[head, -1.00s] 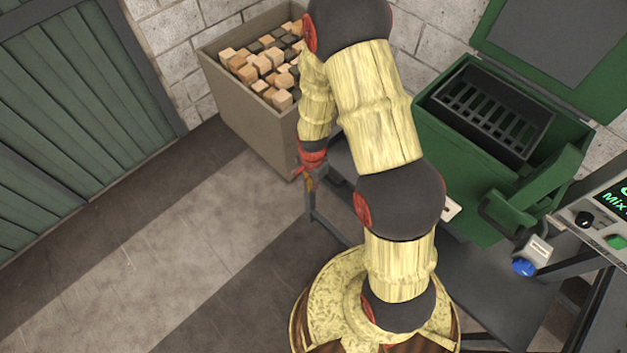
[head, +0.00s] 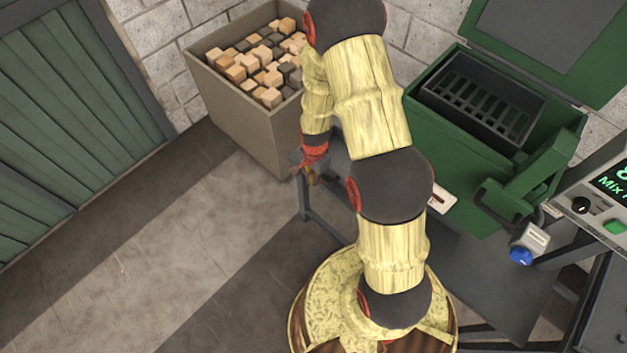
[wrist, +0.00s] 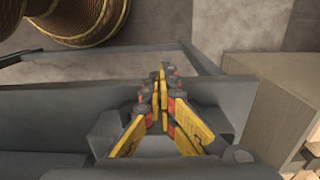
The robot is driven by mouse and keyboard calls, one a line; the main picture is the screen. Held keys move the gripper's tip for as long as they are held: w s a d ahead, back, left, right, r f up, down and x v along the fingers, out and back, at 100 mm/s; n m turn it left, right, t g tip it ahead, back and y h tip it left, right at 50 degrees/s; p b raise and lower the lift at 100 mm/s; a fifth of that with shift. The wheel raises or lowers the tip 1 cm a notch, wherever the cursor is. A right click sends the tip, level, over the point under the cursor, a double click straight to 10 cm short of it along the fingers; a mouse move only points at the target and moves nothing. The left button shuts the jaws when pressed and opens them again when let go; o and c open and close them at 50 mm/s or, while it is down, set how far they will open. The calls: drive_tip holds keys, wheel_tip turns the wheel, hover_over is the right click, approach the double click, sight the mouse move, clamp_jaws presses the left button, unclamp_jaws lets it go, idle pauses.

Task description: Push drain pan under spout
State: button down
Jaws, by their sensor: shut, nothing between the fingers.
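My gripper (wrist: 161,75) is shut and empty in the wrist view, its yellow fingers meeting at the tips. In the head view my gripper (head: 312,178) is small, left of my arm, at the left end of a low dark bench. In the wrist view a grey walled piece (wrist: 55,115) lies around and under the fingers. I cannot tell whether it is the drain pan or part of the bench, or whether the fingers touch it. No spout can be made out; my arm hides part of the green machine (head: 455,150) and of the bench.
A tan bin (head: 235,120) of wooden and dark blocks stands beside my gripper; its side also shows in the wrist view (wrist: 275,110). A blue knob (head: 521,256) sits at the machine's lower right, near a control panel (head: 600,195). The floor at left is clear.

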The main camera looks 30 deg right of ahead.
drive_tip(key=w+d, duration=0.2)
drive_tip(key=d, duration=0.3)
drive_tip(key=w+d, duration=0.2)
drive_tip(key=d, duration=0.4)
drive_tip(key=w+d, duration=0.2)
drive_tip(key=d, duration=0.3)
drive_tip(key=shift+d, duration=0.3)
